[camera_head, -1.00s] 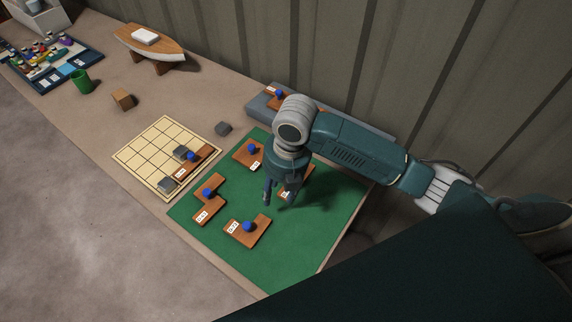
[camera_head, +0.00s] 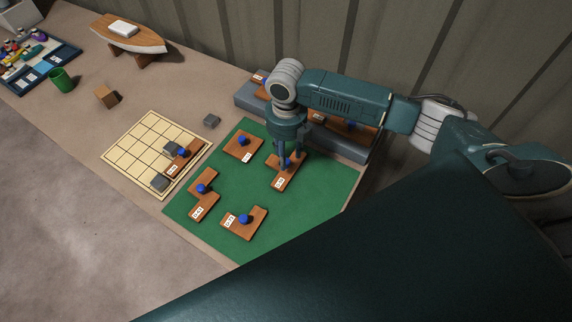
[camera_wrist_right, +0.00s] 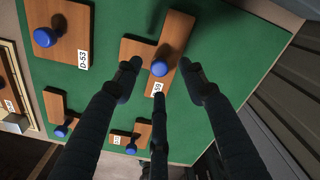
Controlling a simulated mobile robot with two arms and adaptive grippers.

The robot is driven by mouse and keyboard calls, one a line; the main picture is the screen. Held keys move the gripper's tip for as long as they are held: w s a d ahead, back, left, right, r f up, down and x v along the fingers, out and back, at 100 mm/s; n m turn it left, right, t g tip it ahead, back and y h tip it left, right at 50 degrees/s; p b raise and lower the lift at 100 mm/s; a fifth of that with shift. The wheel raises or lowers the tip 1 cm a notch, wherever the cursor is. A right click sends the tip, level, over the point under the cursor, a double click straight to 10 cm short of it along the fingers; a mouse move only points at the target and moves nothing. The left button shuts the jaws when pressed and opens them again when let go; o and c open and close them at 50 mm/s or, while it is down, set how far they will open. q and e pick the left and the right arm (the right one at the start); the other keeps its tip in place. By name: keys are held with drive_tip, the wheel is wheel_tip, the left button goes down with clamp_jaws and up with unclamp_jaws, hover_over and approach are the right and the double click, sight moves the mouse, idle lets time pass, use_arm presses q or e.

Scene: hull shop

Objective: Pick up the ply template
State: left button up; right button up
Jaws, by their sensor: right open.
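Several brown ply templates with blue knobs and white labels lie on a green mat (camera_head: 318,195). My right gripper (camera_head: 291,162) points down over the ply template (camera_head: 283,184) at the mat's right side, partly hiding its blue knob (camera_head: 287,164). In the right wrist view, the fingers of my right gripper (camera_wrist_right: 161,80) are spread around this template's knob (camera_wrist_right: 160,68), with a gap on each side. The template's board (camera_wrist_right: 176,38) lies beneath, its label partly covered by a finger. My left gripper is out of view.
Nearby templates on the mat are one at the back (camera_head: 243,148), one at left (camera_head: 203,194) and one at front (camera_head: 244,222). A gridded board (camera_head: 135,150) holds a template and grey blocks. A grey ledge (camera_head: 345,147) with templates lies behind, before the wall.

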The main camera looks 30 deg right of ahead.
drive_tip(key=shift+w+f, duration=0.1)
drive_tip(key=shift+f, duration=1.25)
clamp_jaws()
drive_tip(key=shift+r, duration=0.15)
